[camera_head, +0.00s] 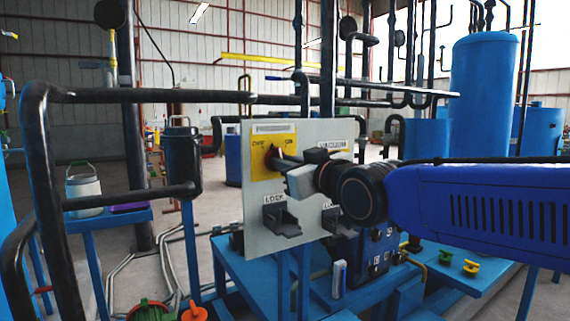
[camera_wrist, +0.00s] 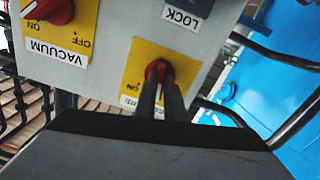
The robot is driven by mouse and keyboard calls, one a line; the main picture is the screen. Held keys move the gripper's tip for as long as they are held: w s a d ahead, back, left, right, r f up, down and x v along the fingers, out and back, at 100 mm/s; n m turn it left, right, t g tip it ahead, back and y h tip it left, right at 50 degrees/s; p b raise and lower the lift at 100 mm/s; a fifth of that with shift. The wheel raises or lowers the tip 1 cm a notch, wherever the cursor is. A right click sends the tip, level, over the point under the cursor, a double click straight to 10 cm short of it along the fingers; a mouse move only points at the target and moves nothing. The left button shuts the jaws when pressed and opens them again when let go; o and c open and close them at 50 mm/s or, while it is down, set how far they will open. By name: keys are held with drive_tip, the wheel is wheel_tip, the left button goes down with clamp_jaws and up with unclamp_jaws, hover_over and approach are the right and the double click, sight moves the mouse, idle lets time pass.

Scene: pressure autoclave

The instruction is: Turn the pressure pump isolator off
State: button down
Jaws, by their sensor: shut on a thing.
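The pressure isolator is a red rotary knob (camera_head: 271,154) on a yellow plate (camera_head: 262,170) at the upper left of a pale panel (camera_head: 255,225). Its plate reads OFF at left and ON at right. My gripper (camera_head: 282,160) reaches it from the right, with its fingers shut on the knob. In the wrist view the picture is upside down; the two dark fingers (camera_wrist: 160,88) close around the red knob (camera_wrist: 158,68). The fingers hide part of the knob, so I cannot tell exactly where it points.
A second red knob (camera_wrist: 48,8), labelled VACUUM, sits on the same panel. Two dark lock brackets, one of them the left bracket (camera_head: 282,221), project below the knobs. Dark pipes (camera_head: 150,96) run left of and behind the panel. A blue bench (camera_head: 235,262) stands below.

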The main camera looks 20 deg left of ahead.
drive_tip(key=n, duration=0.6)
drive_tip(key=shift+n, duration=0.3)
idle(0.4)
drive_tip(key=c, duration=1.8)
unclamp_jaws()
drive_tip(key=shift+c, duration=0.2)
drive_tip(key=shift+s, duration=0.1)
drive_tip(key=v, duration=1.7)
drive_tip(key=shift+d, duration=0.2)
